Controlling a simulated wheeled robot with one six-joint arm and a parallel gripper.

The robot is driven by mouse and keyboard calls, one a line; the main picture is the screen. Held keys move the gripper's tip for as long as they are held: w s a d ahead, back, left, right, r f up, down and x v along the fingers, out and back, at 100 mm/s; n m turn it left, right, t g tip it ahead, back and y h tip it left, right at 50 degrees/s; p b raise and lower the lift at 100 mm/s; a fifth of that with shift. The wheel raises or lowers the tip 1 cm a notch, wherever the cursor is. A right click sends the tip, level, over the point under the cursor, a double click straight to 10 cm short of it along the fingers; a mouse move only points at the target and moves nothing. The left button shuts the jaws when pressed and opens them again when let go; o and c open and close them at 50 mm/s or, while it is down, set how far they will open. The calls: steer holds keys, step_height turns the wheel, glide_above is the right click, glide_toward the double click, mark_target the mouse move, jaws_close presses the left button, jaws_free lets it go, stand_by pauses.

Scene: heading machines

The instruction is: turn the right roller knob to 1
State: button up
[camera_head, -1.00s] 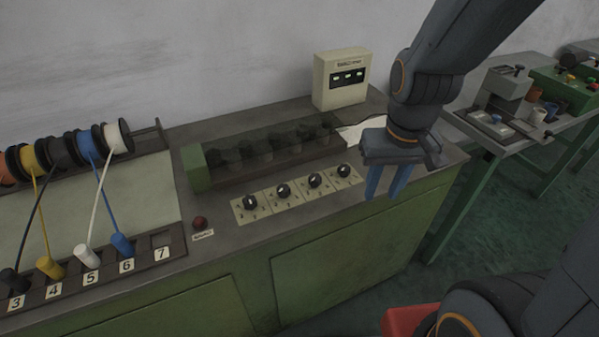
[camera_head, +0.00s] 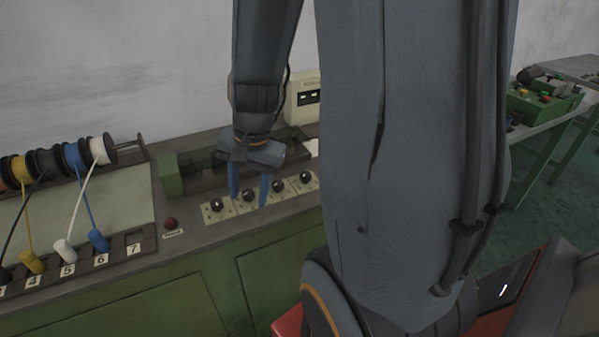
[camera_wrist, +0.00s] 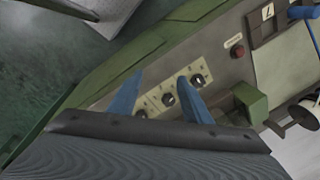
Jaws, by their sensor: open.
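A row of black knobs on cream plates runs along the machine's front ledge. In the head view the right-hand knob (camera_head: 305,177) is at the right end, close to my arm. The other knobs are the left one (camera_head: 217,205), the second (camera_head: 249,195) and the third (camera_head: 277,186). My gripper (camera_head: 249,199) is open, its blue fingers pointing down around the second knob's position; I cannot tell its height above it. In the wrist view my fingers (camera_wrist: 155,95) are spread over the panel, with a knob (camera_wrist: 168,99) between them and another (camera_wrist: 197,79) beyond. The plate markings are too small to read.
A red button (camera_head: 171,223) sits left of the knobs. The roller unit's green end block (camera_head: 170,176) stands behind them. Wire spools (camera_head: 72,157) and numbered wire holders (camera_head: 98,240) are at left. A display box (camera_head: 303,97) is partly hidden by my arm.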

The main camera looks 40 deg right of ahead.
steer(key=w+d+m+t, duration=0.2)
steer(key=w+d+m, duration=0.1)
steer(key=d+m, duration=1.1)
steer(key=m, duration=1.1)
glide_toward(306, 174)
steer(key=f, duration=0.1)
steer(key=shift+t+h, duration=0.3)
steer(key=shift+h, duration=0.1)
steer(key=x, duration=0.2)
steer(key=b+x, duration=0.1)
steer(key=x, duration=0.4)
steer(key=shift+a+f+b, duration=0.2)
steer(key=shift+a+b, duration=0.15)
steer(key=shift+b, duration=0.05)
steer(key=c, duration=1)
